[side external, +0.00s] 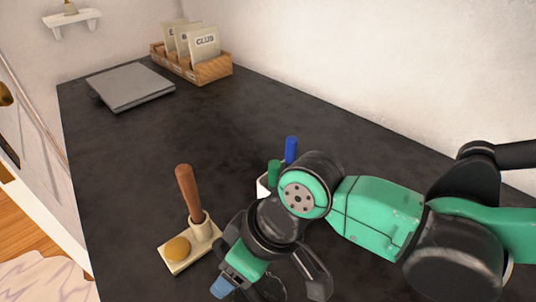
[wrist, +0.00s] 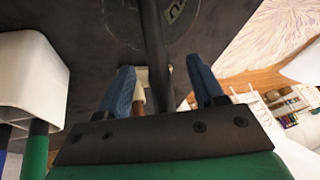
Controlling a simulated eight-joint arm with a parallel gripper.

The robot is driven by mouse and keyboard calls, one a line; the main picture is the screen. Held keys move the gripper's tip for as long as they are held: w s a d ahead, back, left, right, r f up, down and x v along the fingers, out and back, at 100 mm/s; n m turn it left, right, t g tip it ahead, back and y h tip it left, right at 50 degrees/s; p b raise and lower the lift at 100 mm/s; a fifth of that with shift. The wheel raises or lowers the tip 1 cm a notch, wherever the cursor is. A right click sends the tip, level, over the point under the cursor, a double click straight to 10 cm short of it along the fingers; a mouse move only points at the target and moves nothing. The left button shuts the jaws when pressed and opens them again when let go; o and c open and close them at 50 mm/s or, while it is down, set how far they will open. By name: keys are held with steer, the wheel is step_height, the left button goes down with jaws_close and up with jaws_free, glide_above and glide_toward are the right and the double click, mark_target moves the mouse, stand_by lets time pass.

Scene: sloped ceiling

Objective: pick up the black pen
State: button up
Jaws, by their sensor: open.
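The black pen (wrist: 156,45) appears in the wrist view as a long, dark, upright rod. It passes between the two blue fingers of my gripper (wrist: 161,80). The gripper is open, with a visible gap between the pen and each finger. In the side external view my gripper is low at the bottom edge, with one blue fingertip (side external: 222,287) showing. I cannot make out the pen there; my arm covers that area.
A white cup (wrist: 32,75) with a blue marker (side external: 291,149) and a green marker (side external: 274,172) stands close beside my gripper. A wooden-handled tool (side external: 189,193) stands in a cream holder with a yellow ball.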

steer(key=shift+a+f, duration=0.2)
steer(key=shift+f, duration=0.25)
jaws_close()
steer(key=shift+r, duration=0.15)
step_height(320, 180, up, 20)
stand_by(0.6)
